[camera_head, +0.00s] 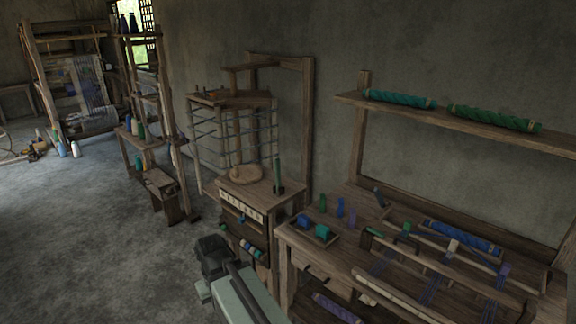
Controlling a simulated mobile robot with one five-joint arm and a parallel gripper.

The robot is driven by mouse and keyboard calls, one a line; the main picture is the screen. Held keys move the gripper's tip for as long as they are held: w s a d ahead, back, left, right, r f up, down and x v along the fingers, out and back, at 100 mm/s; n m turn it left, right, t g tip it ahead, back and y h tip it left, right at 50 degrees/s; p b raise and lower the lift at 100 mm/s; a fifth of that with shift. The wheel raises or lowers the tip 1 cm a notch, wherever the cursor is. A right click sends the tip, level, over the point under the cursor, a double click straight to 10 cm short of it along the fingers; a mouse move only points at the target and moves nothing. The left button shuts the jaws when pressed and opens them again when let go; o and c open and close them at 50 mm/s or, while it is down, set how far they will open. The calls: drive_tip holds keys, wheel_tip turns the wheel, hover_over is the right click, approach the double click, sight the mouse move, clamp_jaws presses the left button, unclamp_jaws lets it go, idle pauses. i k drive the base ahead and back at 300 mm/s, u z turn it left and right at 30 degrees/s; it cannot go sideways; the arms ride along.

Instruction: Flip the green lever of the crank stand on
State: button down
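The crank stand (248,200) is a wooden cabinet with an upright frame and a reel-like rack, standing against the wall near the middle of the view. The green lever (277,172) is a slim green handle standing upright on the right side of its top, in a small dark base. Part of my own arm shows at the bottom centre, in front of and below the stand, well apart from the lever. I see no gripper fingers.
A wooden workbench (345,246) with several spools and slatted frames stands right of the stand. A shelf (470,127) holds two yarn rolls above it. A loom (75,85) stands at the far left.

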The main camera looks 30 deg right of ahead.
sight(277, 161)
drive_tip(key=z, duration=0.05)
drive_tip(key=i, duration=1)
drive_tip(key=u, duration=0.05)
